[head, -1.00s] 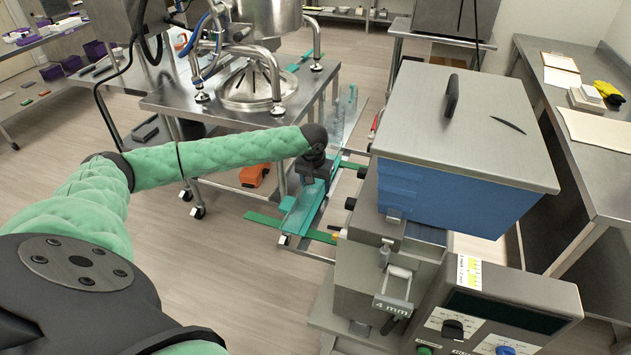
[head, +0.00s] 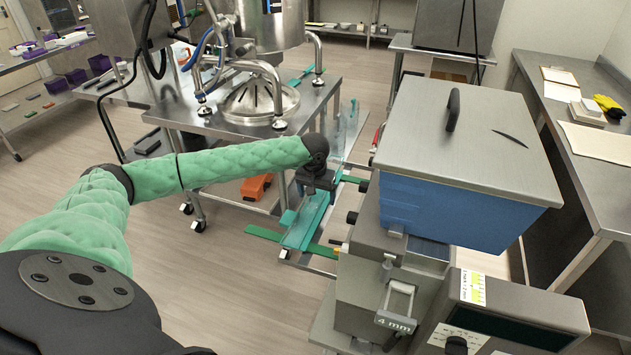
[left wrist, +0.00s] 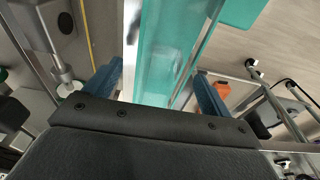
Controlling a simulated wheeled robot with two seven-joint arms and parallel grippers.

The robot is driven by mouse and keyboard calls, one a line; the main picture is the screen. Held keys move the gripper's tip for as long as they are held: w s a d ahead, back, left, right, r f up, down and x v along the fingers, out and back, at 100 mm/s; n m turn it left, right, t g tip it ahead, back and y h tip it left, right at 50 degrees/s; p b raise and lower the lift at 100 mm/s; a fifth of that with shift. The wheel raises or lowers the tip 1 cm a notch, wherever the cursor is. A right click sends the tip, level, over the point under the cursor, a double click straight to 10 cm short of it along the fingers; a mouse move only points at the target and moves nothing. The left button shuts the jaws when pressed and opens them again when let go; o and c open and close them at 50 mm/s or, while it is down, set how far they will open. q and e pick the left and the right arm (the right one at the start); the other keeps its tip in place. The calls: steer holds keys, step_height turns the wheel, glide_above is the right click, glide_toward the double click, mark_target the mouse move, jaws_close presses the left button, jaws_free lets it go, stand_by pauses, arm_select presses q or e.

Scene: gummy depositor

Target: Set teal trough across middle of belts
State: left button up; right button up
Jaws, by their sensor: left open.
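The teal trough (head: 308,222) is a long, narrow channel on the low frame beside the blue-sided machine. It runs lengthwise away from me, over the green belts (head: 265,233). I cannot tell whether it rests flat on them. My left gripper (head: 316,190) is low over the trough, pointing down. In the left wrist view the two blue fingers (left wrist: 160,72) are apart, with the trough (left wrist: 165,40) passing between them. The gripper hides part of the trough in the head view. My right gripper is not in view.
The blue-sided hopper (head: 450,212) and its grey machine body stand close on the right. A steel table (head: 170,108) with a metal vessel is at the left, an orange object (head: 256,187) beneath it. Open floor (head: 200,290) lies in front left.

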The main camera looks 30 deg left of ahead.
arm_select(q)
step_height(320, 180, up, 10)
steer(key=s+b, duration=0.1)
steer(key=b, duration=0.2)
steer(key=shift+s+d+r, duration=0.15)
steer(key=shift+s+r, duration=0.05)
steer(key=shift+s, duration=0.1)
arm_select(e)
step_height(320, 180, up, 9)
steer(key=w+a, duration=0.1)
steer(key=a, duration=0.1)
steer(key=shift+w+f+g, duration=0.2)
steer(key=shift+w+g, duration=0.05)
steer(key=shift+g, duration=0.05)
